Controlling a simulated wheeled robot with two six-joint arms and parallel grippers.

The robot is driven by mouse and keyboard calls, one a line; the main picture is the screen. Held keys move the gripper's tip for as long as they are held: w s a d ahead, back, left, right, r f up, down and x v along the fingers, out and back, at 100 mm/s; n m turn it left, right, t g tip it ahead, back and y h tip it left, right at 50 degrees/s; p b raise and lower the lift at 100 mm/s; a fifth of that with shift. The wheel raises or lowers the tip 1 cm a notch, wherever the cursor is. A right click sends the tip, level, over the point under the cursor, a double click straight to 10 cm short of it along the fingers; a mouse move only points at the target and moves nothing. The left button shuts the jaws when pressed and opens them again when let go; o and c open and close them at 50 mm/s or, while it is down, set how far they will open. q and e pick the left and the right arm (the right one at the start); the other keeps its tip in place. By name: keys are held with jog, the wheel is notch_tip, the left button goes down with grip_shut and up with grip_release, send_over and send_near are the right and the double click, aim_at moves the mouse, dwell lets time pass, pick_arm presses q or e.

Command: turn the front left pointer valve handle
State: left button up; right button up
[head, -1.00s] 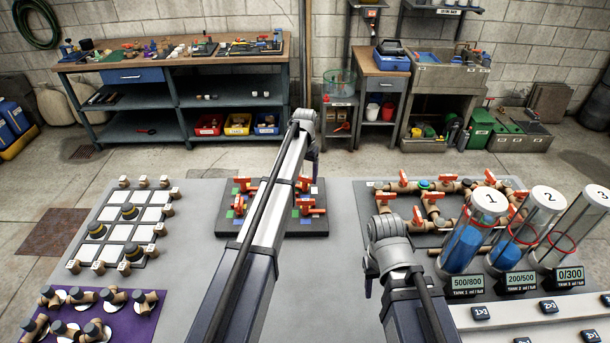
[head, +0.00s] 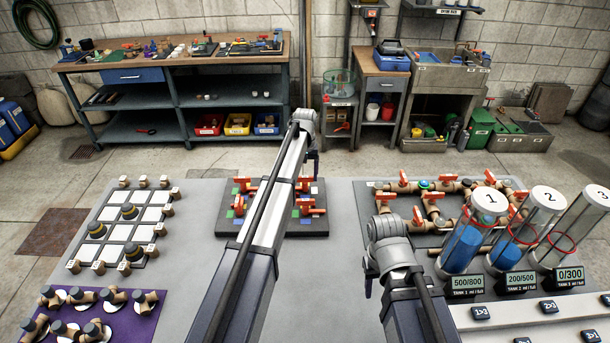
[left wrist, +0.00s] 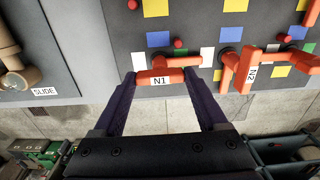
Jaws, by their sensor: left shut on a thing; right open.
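The dark valve board (head: 226,225) lies on the grey table, with orange pointer handles and coloured squares. My left arm crosses in front of its middle. In the left wrist view, the orange handle labelled N1 (left wrist: 160,75) sits between the fingers of my left gripper (left wrist: 162,83), which is shut on it. A second handle, labelled N2 (left wrist: 244,72), stands to its right. In the head view, my left gripper (head: 315,167) is mostly hidden behind its wrist at the board's far edge. My right gripper (head: 368,286) shows only as a dark sliver; it is open and away from the board.
A pipe board (head: 372,234) with orange handles lies to the right, behind clear numbered tanks (head: 463,245). In the left wrist view a panel marked SLIDE (left wrist: 42,92) is beside the valve board. A white-tiled grid (head: 118,235) and a purple mat (head: 120,327) lie left.

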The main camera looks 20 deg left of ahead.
aim_at(305, 177)
pick_arm(q)
jog(key=o, duration=1.3)
jog(key=shift+r, duration=0.1)
notch_tip(305, 177, up, 8)
jog(key=p, duration=0.8)
jog(key=shift+f, duration=0.2)
